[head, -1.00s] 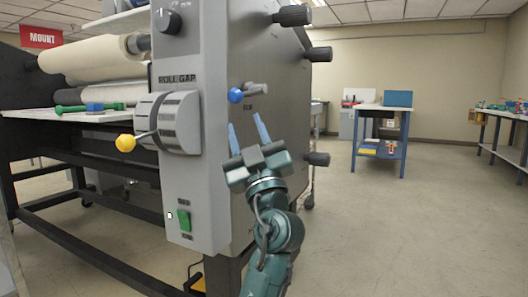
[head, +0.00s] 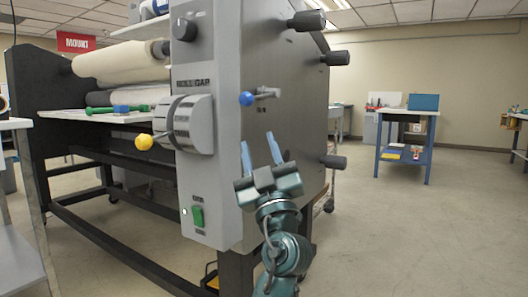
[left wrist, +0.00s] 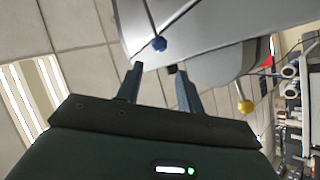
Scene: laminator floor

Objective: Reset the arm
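My left gripper (head: 261,158) stands upright in the head view, in front of the grey side of the laminator (head: 288,120). Its two blue-grey fingers are spread with nothing between them. A small lever with a blue knob (head: 247,98) is just above the fingertips in the picture, apart from them. The left wrist view also shows the open fingers (left wrist: 158,82), with the blue knob (left wrist: 159,44) beyond them and a yellow knob (left wrist: 246,107) to the right. My right gripper does not show in either view.
The roll gap dial (head: 187,124) with its yellow knob (head: 144,142) is on the laminator's front, above a green switch (head: 198,216). Black knobs (head: 308,20) stick out from its side. A blue table (head: 405,150) stands behind. The floor at right is clear.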

